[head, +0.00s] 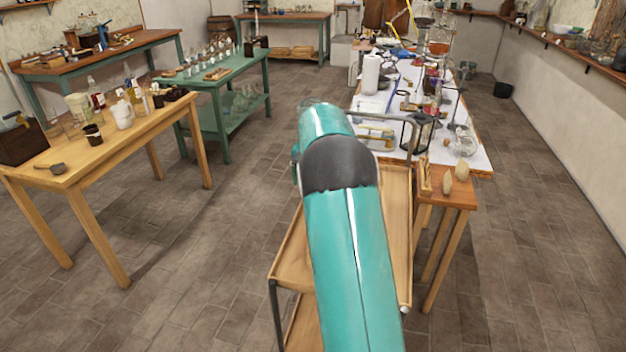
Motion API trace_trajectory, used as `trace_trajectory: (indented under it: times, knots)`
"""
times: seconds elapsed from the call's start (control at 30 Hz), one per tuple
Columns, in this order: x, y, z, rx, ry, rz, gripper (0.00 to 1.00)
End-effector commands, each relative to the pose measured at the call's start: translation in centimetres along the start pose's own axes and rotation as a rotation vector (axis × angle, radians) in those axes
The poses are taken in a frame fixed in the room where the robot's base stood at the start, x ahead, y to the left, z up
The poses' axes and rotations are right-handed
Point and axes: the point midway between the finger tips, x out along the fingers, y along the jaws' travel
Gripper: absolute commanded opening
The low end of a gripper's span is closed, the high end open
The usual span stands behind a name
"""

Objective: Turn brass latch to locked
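I cannot make out a brass latch in the head view; it is too small to tell or hidden. My teal and black arm fills the middle of the picture and reaches forward over a wooden cart. My gripper does not show, so I cannot see whether it is open or holding something.
The wooden cart (287,247) stands close in front, partly covered by my arm. Behind it is a cluttered white-topped table (478,160). A wooden table (128,150) and a green table (232,77) stand left. Tiled floor is clear between the left tables and the cart.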

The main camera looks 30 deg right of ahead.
Motion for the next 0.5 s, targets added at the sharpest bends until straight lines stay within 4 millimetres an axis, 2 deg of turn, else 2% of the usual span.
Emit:
trace_trajectory:
  times: [0.17, 0.5]
  knots:
    - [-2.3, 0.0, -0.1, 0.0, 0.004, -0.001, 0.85]
    - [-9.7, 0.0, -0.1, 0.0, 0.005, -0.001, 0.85]
